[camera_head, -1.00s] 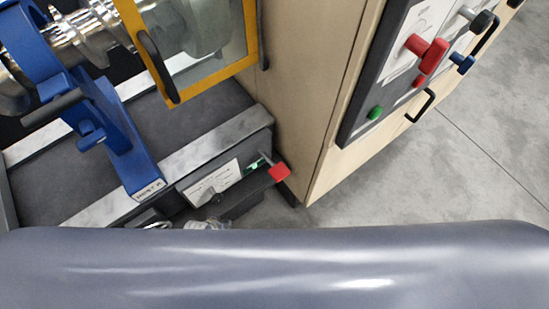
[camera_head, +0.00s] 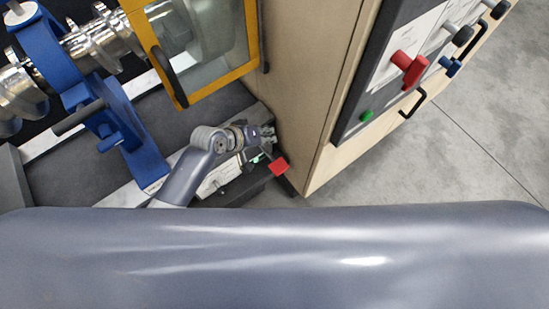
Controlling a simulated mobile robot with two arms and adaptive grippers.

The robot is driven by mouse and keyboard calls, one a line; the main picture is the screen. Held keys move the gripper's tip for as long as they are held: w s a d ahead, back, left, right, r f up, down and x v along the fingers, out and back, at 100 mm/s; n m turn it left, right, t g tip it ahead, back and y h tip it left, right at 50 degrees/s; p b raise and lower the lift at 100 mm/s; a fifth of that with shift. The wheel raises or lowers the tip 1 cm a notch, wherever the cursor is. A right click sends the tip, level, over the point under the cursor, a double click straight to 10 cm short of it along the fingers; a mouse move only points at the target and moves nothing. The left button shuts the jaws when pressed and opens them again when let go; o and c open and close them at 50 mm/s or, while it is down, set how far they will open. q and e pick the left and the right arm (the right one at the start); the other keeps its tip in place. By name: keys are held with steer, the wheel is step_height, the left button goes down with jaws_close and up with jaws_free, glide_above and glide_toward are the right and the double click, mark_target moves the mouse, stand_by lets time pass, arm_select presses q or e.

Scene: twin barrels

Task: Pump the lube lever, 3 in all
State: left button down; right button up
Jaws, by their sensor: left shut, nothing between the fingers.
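The lube lever has a red tip (camera_head: 279,165) and sticks out from the small dark lube unit (camera_head: 240,190) at the lower front of the machine bed. My left gripper (camera_head: 268,138) is shut and empty, just above and slightly left of the red tip. Whether it touches the lever I cannot tell. My left forearm hides part of the unit's white label (camera_head: 215,180). My right gripper is not in view.
A wooden cabinet (camera_head: 300,75) with a control panel stands close on the right. A yellow-framed guard door (camera_head: 198,45) and a blue clamp stand (camera_head: 115,125) are behind and left. Floor at right is clear.

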arm_select(q)
steer(key=shift+f, duration=0.1)
steer(key=b, duration=0.8)
glide_above(271, 159)
step_height(271, 159, down, 8)
steer(key=shift+w+a, duration=0.1)
steer(key=shift+w, duration=0.05)
steer(key=shift+f, duration=0.3)
steer(key=shift+f, duration=0.1)
stand_by(0.7)
steer(key=shift+f, duration=0.3)
